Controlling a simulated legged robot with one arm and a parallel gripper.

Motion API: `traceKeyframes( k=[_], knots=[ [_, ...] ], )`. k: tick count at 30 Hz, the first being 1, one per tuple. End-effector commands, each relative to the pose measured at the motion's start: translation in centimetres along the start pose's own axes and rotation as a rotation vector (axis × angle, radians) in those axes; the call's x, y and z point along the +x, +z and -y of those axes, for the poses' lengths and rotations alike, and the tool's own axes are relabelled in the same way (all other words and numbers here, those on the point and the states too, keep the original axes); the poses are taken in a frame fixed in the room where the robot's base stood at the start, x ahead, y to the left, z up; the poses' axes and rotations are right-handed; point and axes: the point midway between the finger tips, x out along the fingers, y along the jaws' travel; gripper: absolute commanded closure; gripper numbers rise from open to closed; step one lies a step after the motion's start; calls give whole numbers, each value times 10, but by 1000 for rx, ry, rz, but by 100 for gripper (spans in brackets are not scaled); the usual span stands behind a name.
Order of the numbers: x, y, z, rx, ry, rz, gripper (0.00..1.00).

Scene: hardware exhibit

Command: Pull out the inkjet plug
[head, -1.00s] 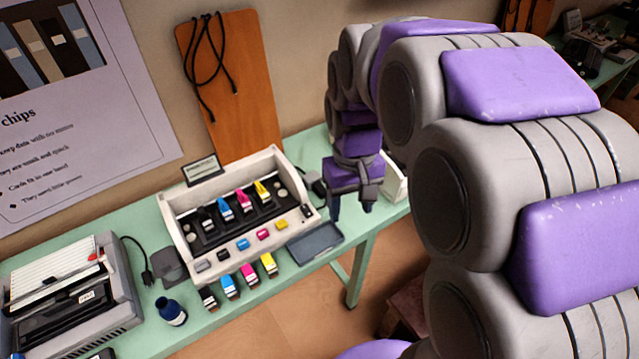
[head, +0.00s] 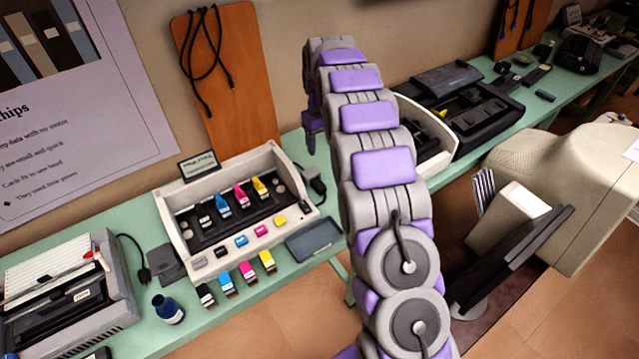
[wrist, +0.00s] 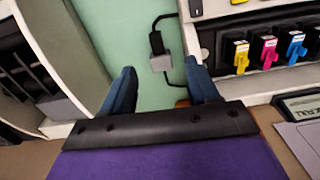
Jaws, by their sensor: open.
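The inkjet unit (head: 168,218) is a cream open-topped case with coloured cartridges. It stands on the green table, and its edge shows at the right of the wrist view (wrist: 215,80). A black plug (wrist: 156,43) sits against a small grey socket block (wrist: 161,62) beside the case, with a cable curving from it toward the case. The dark plug shows small at the case's right side in the head view (head: 318,186). My gripper (wrist: 160,69) is open and empty, its fingers on either side of the block in the picture. Its height above the table is unclear.
A cream-edged unit (wrist: 55,105) stands left of my fingers in the wrist view. Green table shows between it and the inkjet case.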

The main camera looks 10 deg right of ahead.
Motion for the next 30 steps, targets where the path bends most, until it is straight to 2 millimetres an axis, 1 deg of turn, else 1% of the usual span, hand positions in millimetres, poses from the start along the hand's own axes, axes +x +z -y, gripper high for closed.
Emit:
traceKeyframes(
  k=[1,3,6,9,14,17,30],
  knots=[
    [11,-10,-4,-8,1,-5,40],
    [24,-19,-8,-19,2,-6,40],
    [33,-29,-13,-31,5,-16,40],
    [40,-33,-14,-37,5,-17,40],
    [50,-35,-15,-40,5,-16,40],
    [63,-36,-15,-39,6,-18,40],
    [150,-36,-15,-40,5,-15,40]
  ],
)
